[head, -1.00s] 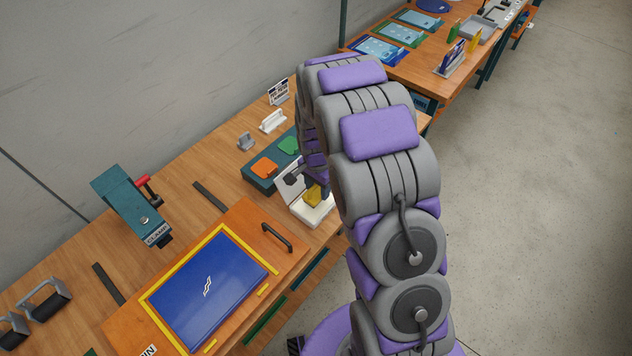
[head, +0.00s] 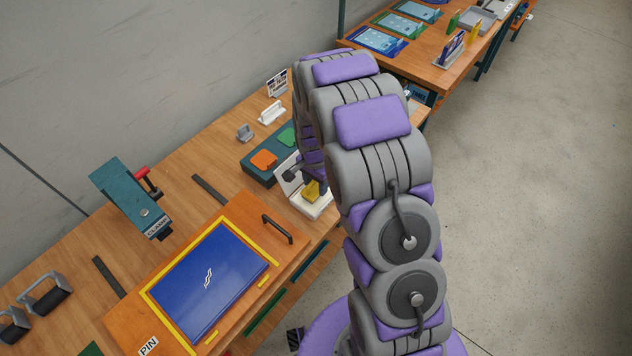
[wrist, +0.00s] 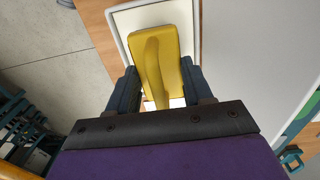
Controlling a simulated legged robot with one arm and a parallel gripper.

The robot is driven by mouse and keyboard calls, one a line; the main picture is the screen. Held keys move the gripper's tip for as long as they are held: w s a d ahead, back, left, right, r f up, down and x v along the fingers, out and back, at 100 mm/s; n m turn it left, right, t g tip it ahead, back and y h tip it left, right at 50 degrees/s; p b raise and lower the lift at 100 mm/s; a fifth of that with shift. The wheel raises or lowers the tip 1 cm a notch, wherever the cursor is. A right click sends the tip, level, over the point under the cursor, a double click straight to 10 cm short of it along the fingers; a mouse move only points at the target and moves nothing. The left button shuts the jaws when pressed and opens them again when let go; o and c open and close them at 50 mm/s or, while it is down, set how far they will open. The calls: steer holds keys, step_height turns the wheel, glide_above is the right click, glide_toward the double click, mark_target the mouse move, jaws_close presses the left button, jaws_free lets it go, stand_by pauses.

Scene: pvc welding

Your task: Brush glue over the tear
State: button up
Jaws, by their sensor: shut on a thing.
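A blue sheet (head: 225,265) with a small white tear mark (head: 208,277) at its middle lies inside a yellow frame on an orange board. My gripper (wrist: 160,98) is shut on a yellow brush (wrist: 153,50), whose handle sits between the two dark fingers. The brush is over a white tray (wrist: 118,18), which also shows in the head view (head: 312,208). I cannot tell whether the brush touches the tray. In the head view my arm hides part of the gripper, and the brush (head: 312,189) shows only in part.
A teal clamp (head: 130,198) stands on the bench left of the board. A black handle (head: 278,229) is fixed to the board. A teal box with orange and green pads (head: 265,160) sits behind the tray. Dark rollers (head: 47,292) are at the far left.

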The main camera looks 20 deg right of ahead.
steer(key=shift+a+f, duration=0.1)
steer(key=shift+a, duration=0.15)
steer(key=shift+d+f, duration=0.2)
steer(key=shift+d, duration=0.05)
steer(key=shift+a+f, duration=0.1)
steer(key=shift+f, duration=0.1)
stand_by(1.5)
steer(key=shift+r, duration=0.15)
steer(key=shift+r+p, duration=1.4)
steer(key=shift+r, duration=2.05)
